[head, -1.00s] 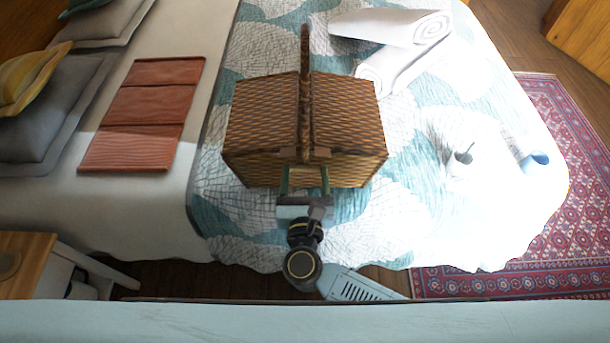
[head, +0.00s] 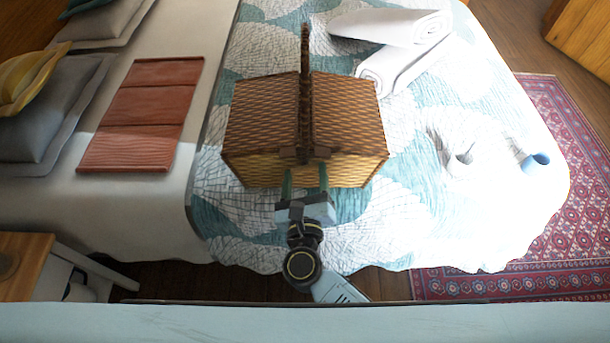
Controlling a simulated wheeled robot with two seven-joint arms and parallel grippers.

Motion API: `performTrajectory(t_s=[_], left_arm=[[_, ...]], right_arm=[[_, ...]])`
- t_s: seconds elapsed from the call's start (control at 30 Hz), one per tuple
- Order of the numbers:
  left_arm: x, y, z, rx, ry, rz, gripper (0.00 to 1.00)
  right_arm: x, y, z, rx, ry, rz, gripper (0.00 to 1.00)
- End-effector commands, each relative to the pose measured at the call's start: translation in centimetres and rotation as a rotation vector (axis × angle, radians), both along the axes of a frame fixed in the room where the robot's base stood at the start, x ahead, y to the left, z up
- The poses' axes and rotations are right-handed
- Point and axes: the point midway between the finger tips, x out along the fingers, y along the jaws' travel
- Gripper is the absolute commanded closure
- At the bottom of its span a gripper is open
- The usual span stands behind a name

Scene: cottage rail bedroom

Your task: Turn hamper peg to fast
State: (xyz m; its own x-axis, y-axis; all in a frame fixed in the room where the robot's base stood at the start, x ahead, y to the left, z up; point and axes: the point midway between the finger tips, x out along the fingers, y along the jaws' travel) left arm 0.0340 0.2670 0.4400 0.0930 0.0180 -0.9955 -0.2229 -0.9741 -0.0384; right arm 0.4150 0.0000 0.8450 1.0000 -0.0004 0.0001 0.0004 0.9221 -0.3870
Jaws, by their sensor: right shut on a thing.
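The wicker hamper (head: 345,115) stands on the bed with its lids closed and its handle (head: 304,50) upright. My right gripper (head: 305,175) is at the hamper's near side, its two green fingers pointing at the front under the lid edge. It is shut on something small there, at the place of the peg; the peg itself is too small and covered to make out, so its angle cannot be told. My left gripper is not in view.
Rolled white towels (head: 400,50) lie behind and right of the hamper. A white cup-like thing (head: 458,162) and a blue-white cup (head: 535,161) are on the quilt at right. A folded rust-coloured cloth (head: 145,110) and pillows (head: 60,110) lie at left.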

Motion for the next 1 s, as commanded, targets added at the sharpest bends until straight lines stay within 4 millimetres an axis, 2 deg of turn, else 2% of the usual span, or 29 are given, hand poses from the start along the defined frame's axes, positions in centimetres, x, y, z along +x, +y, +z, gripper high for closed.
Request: performTrajectory(t_s=[0.2,0.5,0.93,0.97,1.0], left_arm=[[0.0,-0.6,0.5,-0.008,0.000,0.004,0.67],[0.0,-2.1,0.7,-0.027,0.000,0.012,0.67],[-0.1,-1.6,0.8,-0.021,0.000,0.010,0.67],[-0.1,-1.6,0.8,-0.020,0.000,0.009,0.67],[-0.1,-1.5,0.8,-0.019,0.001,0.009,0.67]], right_arm=[[0.0,-0.1,0.1,-0.128,0.002,-0.002,0.61],[0.0,0.0,0.0,-0.216,0.001,-0.001,0.61],[0.0,0.0,0.0,-0.224,0.000,-0.001,0.61],[0.0,0.0,0.0,-0.224,0.000,-0.001,0.36],[0.0,0.0,0.0,-0.224,0.000,-0.001,0.31]])
